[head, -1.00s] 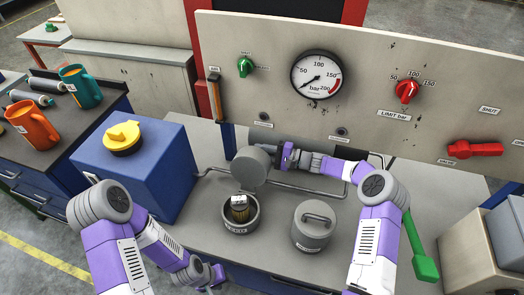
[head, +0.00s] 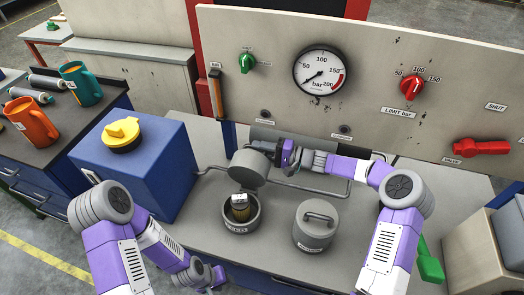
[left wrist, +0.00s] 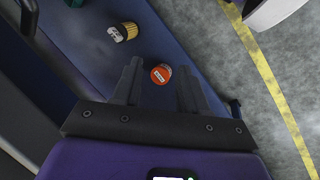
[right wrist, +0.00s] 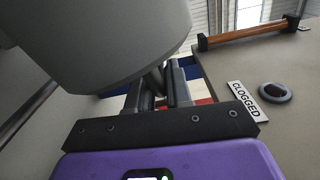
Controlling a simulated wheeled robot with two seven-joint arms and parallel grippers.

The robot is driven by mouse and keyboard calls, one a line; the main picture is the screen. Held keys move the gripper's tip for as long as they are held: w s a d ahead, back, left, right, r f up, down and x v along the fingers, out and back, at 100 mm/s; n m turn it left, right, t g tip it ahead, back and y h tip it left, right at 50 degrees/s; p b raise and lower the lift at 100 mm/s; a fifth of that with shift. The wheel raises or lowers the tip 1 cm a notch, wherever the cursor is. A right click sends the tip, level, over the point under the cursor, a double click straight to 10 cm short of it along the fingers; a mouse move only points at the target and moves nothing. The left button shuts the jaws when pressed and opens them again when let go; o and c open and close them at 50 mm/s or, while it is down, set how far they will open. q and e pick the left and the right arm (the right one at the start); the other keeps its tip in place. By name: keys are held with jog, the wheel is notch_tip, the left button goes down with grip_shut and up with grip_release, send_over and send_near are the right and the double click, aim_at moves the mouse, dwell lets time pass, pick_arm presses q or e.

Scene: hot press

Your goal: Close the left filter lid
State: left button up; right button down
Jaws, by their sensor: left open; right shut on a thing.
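The left filter housing (head: 241,223) is a grey round pot on the bench with a labelled filter cartridge (head: 240,206) standing in it. Its grey lid (head: 247,170) is open, tilted up behind the pot. The lid fills the upper left of the right wrist view (right wrist: 100,45). My right gripper (head: 276,151) is shut on the lid's handle (right wrist: 157,82), with the fingers partly hidden by the lid. My left gripper (head: 217,279) is low at the bench's front edge. In the left wrist view its fingers (left wrist: 160,85) are apart and empty.
A second grey housing (head: 314,232) with its lid on stands to the right. A blue box with a yellow cap (head: 121,133) stands left. The panel with the gauge (head: 318,75) rises behind. Pipes (head: 335,186) run along the bench behind the housings.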

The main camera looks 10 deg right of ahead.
jog(key=s+r+n+b, duration=0.1)
jog(key=s+a+r+n+b, duration=0.1)
jog(key=n+b, duration=0.1)
jog(key=shift+s+r, duration=0.3)
dwell(0.3)
jog(key=c, duration=1.1)
grip_release()
jog(key=shift+s, duration=0.1)
jog(key=shift+f, duration=0.15)
jog(key=p+v, duration=0.1)
jog(key=v, duration=0.6)
jog(key=shift+s+d+p, duration=0.1)
jog(key=shift+d+p, duration=0.15)
jog(key=shift+p, duration=0.05)
